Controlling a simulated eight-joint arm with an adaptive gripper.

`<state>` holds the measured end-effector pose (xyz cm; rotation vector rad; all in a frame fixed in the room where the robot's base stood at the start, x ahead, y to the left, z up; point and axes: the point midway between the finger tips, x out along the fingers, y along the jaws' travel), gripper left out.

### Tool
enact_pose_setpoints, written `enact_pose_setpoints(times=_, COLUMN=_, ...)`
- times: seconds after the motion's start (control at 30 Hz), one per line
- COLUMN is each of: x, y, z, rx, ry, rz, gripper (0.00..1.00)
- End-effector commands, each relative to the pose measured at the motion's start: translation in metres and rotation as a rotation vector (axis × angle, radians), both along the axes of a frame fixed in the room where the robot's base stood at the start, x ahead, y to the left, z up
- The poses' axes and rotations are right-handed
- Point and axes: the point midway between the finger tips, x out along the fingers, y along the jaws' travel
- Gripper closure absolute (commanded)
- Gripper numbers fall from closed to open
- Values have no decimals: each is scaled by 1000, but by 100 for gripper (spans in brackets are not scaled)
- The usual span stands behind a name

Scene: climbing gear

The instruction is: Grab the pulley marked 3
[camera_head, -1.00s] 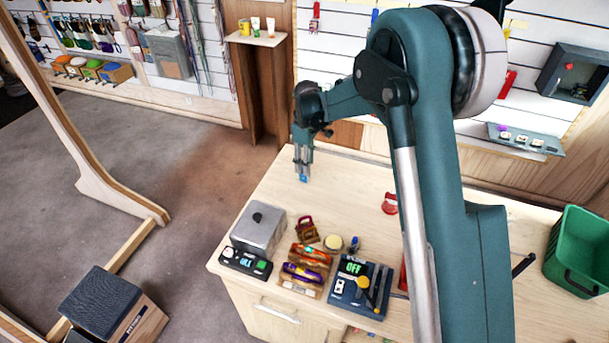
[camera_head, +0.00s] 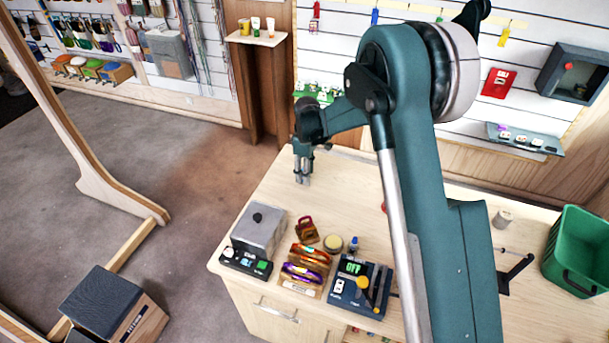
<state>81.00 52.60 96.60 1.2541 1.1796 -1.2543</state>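A dark red pulley-like piece (camera_head: 307,229) stands on the workbench (camera_head: 250,190), behind the rack with the orange and purple gear. Another red piece (camera_head: 384,207) is further back and mostly hidden by my arm. No number 3 can be read on either, so I cannot tell which pulley is marked 3. My gripper (camera_head: 302,181) points down over the back left of the bench, behind and apart from the dark red piece. Its fingers are too small to show whether they are open, and I see nothing held in them.
A grey metal box (camera_head: 260,229) stands at the bench's front left. A rack (camera_head: 304,270) of orange and purple gear and a dark device reading OFF (camera_head: 356,286) are beside it. A green bin (camera_head: 578,250) is at right.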

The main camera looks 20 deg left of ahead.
Motion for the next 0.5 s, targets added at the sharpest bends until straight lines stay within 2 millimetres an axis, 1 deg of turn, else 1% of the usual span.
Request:
enact_pose_setpoints(times=0.47, x=0, y=0, z=0, rx=0, ry=0, rz=0, gripper=64)
enact_pose_setpoints(times=0.5, x=0, y=0, z=0, rx=0, ry=0, rz=0, gripper=68)
